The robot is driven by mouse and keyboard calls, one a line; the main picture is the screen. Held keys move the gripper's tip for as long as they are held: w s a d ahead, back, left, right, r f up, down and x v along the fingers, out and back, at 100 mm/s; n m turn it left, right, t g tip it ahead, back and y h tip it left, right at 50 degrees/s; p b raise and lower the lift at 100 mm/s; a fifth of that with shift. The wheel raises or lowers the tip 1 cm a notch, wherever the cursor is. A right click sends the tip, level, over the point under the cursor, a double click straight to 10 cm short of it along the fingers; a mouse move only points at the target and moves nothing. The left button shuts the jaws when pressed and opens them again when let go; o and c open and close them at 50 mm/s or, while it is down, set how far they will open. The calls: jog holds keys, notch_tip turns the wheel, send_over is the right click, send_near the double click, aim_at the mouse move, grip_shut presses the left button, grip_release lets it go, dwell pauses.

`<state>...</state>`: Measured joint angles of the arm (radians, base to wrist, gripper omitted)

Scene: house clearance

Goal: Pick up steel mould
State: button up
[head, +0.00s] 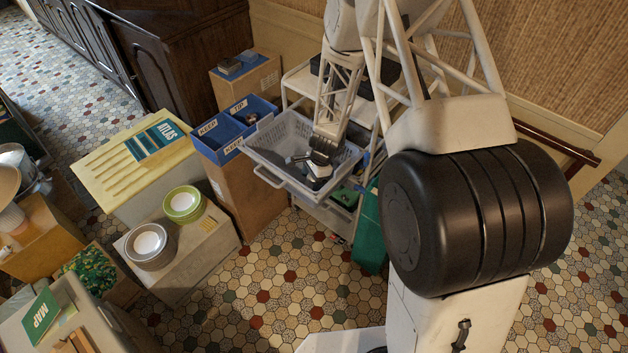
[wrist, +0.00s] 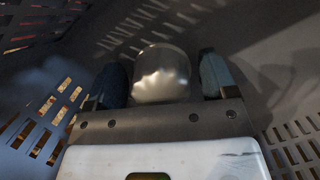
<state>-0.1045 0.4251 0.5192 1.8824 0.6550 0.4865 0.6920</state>
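The steel mould (wrist: 160,72), a shiny rounded metal piece, lies in the grey plastic crate in the wrist view. My gripper (wrist: 162,80) is down inside the crate, its two dark blue-grey fingers on either side of the mould. The fingers are apart, and a narrow gap shows between each finger and the mould. In the head view my gripper (head: 320,160) reaches into the crate (head: 270,172). I cannot make out the mould there.
Slotted crate walls stand close on both sides in the wrist view. Left of the crate are blue bins (head: 218,137) on a cardboard box (head: 240,193). Tiled floor is clear in front.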

jog(key=c, duration=0.7)
jog(key=shift+r, duration=0.1)
jog(key=shift+r, duration=4.9)
